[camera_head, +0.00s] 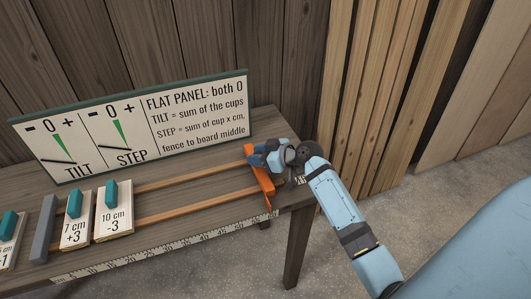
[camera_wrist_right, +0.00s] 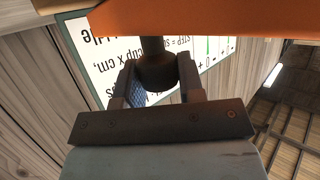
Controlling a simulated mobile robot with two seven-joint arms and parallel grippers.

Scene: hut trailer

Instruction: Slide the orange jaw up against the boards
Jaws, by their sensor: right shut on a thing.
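The orange jaw (camera_head: 260,181) stands across the two wooden rails (camera_head: 190,178) near the right end of the bench. My right gripper (camera_head: 275,158) is at the jaw's upper right side. In the right wrist view its fingers (camera_wrist_right: 153,85) are shut around a dark round knob (camera_wrist_right: 156,70) below the orange jaw (camera_wrist_right: 190,18). The boards are pale with teal handles: one reads 10 cm -3 (camera_head: 114,219), one 7 cm +3 (camera_head: 77,228), and one is cut off at the left edge (camera_head: 8,245). A wide gap of bare rail separates the jaw from the nearest board. My left gripper is not in view.
A grey upright fence (camera_head: 43,230) stands between the left boards. A sign with TILT and STEP dials (camera_head: 140,120) stands at the bench's back. A ruler strip (camera_head: 170,246) runs along the front edge. Wooden slats (camera_head: 370,90) lean against the wall at right.

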